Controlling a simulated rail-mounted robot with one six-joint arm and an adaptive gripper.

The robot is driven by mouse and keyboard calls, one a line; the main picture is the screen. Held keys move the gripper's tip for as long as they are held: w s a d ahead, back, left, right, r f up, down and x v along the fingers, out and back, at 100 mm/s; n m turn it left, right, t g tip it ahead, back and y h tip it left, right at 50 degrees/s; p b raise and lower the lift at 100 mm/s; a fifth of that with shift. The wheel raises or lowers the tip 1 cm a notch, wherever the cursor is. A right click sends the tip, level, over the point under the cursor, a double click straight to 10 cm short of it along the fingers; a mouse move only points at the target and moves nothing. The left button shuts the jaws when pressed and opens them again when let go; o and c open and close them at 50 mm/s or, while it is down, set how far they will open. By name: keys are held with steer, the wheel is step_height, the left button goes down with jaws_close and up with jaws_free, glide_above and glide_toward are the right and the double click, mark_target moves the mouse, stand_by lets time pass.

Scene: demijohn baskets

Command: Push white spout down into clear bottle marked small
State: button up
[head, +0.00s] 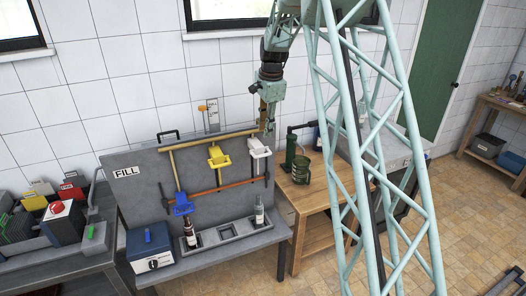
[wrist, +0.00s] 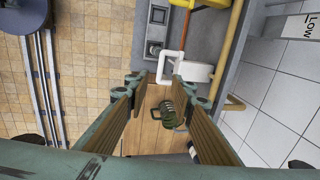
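The white spout (head: 259,149) is up at the right end of the fill rack, well above the clear bottle (head: 260,214). The clear bottle stands upright in the right part of the grey tray; its marking is too small to read. My gripper (head: 267,125) is just above the white spout in the head view. In the wrist view my gripper (wrist: 163,92) is open, with nothing held between its fingers.
A yellow spout (head: 217,156) is raised in the middle; a blue spout (head: 183,204) is low, over a dark bottle (head: 190,234). A blue box (head: 150,246) stands left of the tray (head: 226,234).

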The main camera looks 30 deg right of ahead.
mark_target(263, 155)
steer(key=shift+w+d+f, duration=0.15)
steer(key=shift+f, duration=0.05)
stand_by(0.4)
steer(key=shift+w+f+p, duration=0.3)
steer(key=shift+w+f, duration=0.15)
steer(key=shift+f, duration=1.8)
steer(key=shift+w+f+p, duration=0.25)
steer(key=shift+w+f, duration=0.2)
steer(key=shift+f, duration=1.8)
steer(key=shift+w+f+p, duration=0.3)
steer(key=shift+w+f, duration=0.15)
steer(key=shift+f, duration=1.8)
jaws_close()
